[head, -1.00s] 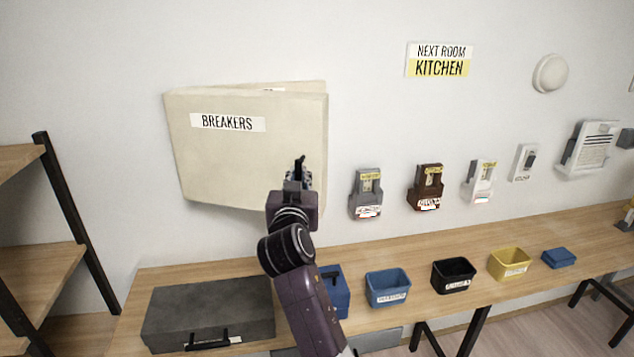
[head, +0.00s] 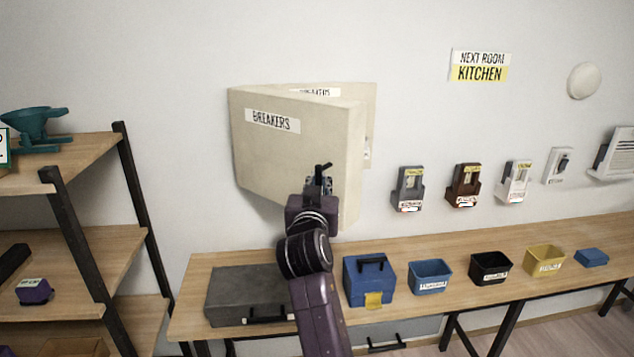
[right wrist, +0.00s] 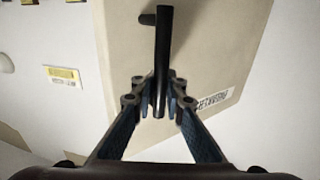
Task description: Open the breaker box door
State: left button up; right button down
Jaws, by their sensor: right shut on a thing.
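The cream breaker box on the wall has a door (head: 285,150) labelled BREAKERS, and the door stands ajar, swung out from its right side. A strip of the box's inside (head: 369,130) shows behind the door's free edge. My right gripper (head: 318,182) is at the lower right of the door. In the right wrist view its fingers are shut on the black bar handle (right wrist: 163,60), in front of the cream door panel (right wrist: 215,60). My left gripper is not in view.
A wooden bench (head: 415,310) runs below, with a grey case (head: 245,290), a blue toolbox (head: 368,280) and several small bins. A shelf unit (head: 85,160) stands at the left. Wall holders (head: 408,190) hang right of the box. The wall between door and sign is clear.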

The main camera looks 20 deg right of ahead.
jog(key=shift+d+f, duration=0.2)
jog(key=shift+f, duration=0.1)
jog(key=c, duration=2.3)
grip_release()
jog(key=shift+s, duration=0.1)
jog(key=o, duration=0.3)
jog(key=shift+s+r, duration=0.2)
jog(key=shift+r, duration=0.05)
jog(key=shift+w+r, duration=0.1)
jog(key=shift+r, duration=0.05)
send_near(324, 133)
jog(key=x, duration=0.5)
jog(key=shift+w+r, duration=0.1)
jog(key=shift+w, duration=0.1)
